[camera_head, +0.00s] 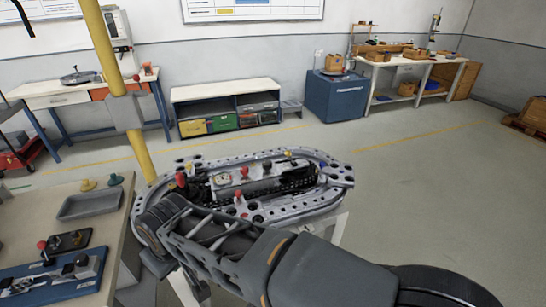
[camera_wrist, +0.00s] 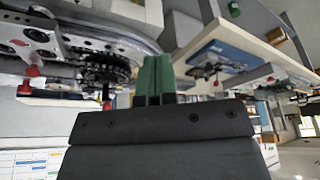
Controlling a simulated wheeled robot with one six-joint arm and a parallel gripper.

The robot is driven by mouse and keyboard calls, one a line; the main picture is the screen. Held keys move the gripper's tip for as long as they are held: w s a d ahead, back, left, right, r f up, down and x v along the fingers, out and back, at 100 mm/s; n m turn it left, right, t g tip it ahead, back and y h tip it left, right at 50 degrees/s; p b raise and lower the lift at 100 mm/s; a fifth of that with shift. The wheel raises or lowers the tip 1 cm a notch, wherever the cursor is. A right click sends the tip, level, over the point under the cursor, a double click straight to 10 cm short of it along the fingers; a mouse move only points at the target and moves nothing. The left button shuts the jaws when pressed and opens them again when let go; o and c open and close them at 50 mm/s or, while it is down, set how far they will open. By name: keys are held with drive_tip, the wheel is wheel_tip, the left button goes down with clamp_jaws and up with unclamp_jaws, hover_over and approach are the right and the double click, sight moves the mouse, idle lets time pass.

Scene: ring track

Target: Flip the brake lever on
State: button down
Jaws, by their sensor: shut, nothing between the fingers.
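The ring track (camera_head: 325,172), a grey oval with perforated edges, stands on a light stand in the head view. Red-knobbed parts rise from it, one at its left end (camera_head: 181,178) and one near its front (camera_head: 238,195). I cannot tell which is the brake lever. In the tilted wrist view, the track (camera_wrist: 110,35) fills the upper left, with a dark gear (camera_wrist: 105,70) and a red-tipped part (camera_wrist: 107,104) near my gripper. My gripper (camera_wrist: 155,62) has green fingers, shut and empty, beside the gear; contact is unclear. My arm hides it in the head view.
A yellow post (camera_head: 140,150) stands behind the bench. The floor right of the track is clear.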

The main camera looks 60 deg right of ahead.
drive_tip(key=w+d+n+g+h, duration=0.3)
drive_tip(key=d+n, duration=0.1)
drive_tip(key=d, duration=1)
drive_tip(key=w+d+n+g+h, duration=0.3)
drive_tip(key=d+n+h, duration=0.1)
drive_tip(key=d, duration=1)
drive_tip(key=w+d+r+n+g+h, duration=0.1)
drive_tip(key=w+d+n+g+h, duration=0.2)
drive_tip(key=d, duration=1.1)
drive_tip(key=shift+d+n+g+h, duration=0.15)
drive_tip(key=shift+n+g+h, duration=0.25)
drive_tip(key=shift+n, duration=0.7)
drive_tip(key=shift+f, duration=0.1)
drive_tip(key=x, duration=0.9)
drive_tip(key=shift+d+f+p, duration=0.15)
drive_tip(key=shift+d+p, duration=0.25)
